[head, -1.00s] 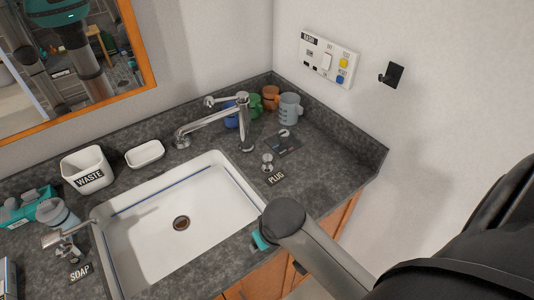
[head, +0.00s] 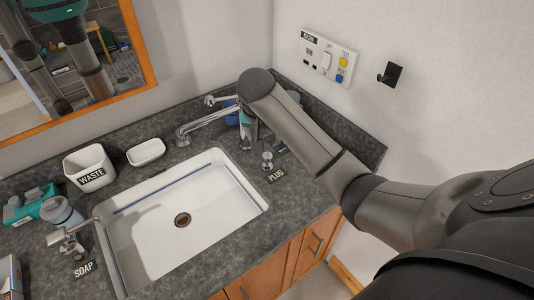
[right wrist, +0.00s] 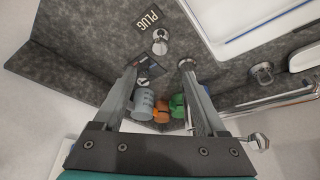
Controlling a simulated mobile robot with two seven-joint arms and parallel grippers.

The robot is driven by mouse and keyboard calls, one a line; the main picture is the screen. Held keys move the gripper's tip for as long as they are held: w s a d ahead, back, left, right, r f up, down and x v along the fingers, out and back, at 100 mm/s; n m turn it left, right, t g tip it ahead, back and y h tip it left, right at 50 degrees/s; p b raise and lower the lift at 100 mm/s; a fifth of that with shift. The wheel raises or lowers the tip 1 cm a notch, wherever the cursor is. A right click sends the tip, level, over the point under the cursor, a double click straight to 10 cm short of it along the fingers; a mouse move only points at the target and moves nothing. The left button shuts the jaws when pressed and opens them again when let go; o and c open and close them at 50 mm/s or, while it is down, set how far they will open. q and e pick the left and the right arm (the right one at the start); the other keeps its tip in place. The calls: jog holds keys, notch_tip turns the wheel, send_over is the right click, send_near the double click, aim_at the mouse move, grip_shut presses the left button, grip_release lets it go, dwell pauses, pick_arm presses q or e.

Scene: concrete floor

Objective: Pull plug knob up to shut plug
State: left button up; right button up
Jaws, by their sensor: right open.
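The plug knob (head: 267,160) is a small chrome knob on the dark counter, behind the PLUG label (head: 276,176) and right of the sink. In the right wrist view the knob (right wrist: 160,40) lies beyond the tips of my right gripper (right wrist: 160,72), roughly centred between the fingers and apart from them. My right gripper is open and empty. In the head view my right forearm reaches over the counter and mostly hides the gripper near the faucet. The white sink (head: 145,250) has its drain (head: 182,219) in the middle. My left gripper is not in view.
The chrome faucet (head: 200,127) stands close to the right gripper. Grey (right wrist: 143,104), orange (right wrist: 162,110) and green (right wrist: 178,106) mugs stand in the back corner. The waste bin (head: 90,168) and soap dish (head: 146,152) sit left of the faucet. Counter right of the knob is bare.

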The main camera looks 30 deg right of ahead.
aim_at(268, 155)
jog(key=b+x, duration=0.2)
jog(key=x, duration=1.1)
grip_shut()
dwell(0.4)
dwell(0.8)
